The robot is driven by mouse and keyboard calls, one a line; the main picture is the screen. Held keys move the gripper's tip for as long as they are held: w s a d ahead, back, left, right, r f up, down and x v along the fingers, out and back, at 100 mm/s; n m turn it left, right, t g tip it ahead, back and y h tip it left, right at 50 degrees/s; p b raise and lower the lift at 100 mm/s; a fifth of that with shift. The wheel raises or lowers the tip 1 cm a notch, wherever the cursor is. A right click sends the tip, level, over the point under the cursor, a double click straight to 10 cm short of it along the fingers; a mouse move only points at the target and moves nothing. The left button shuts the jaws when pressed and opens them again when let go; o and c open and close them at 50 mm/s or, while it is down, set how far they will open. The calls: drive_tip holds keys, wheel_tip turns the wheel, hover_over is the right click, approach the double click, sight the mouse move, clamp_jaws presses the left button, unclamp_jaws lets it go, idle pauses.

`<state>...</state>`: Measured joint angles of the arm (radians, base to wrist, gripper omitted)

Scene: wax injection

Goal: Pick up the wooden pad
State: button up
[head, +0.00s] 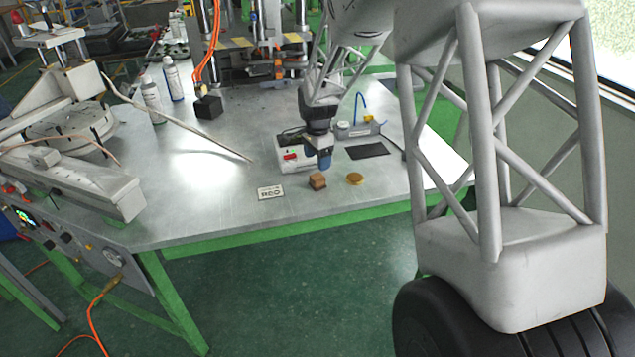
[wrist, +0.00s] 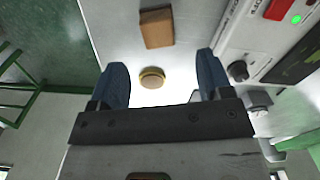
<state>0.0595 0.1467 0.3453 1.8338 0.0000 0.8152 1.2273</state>
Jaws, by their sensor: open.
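A brown wooden-looking block (head: 318,181) sits on the metal table near its front edge. It also shows at the top of the wrist view (wrist: 157,28), beyond my fingertips. A round golden-tan disc (head: 355,179) lies to the right of the block. In the wrist view the disc (wrist: 152,78) shows between my two blue fingers, nearer the left one. My gripper (head: 324,162) is open and empty, pointing down above the table by the block. The fingers also show in the wrist view (wrist: 163,66). Neither block nor disc appears touched.
A white box with a red switch (head: 291,155) stands just left of and behind my gripper. A small white label card (head: 270,192) lies left of the block. A dark flat mat (head: 367,151) lies behind the disc. The table (head: 215,215) is clear toward the front left.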

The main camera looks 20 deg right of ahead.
sight(317, 177)
drive_tip(key=shift+f, duration=1.3)
drive_tip(key=shift+s+f, duration=0.15)
drive_tip(key=shift+f, duration=2.45)
drive_tip(key=c, duration=1)
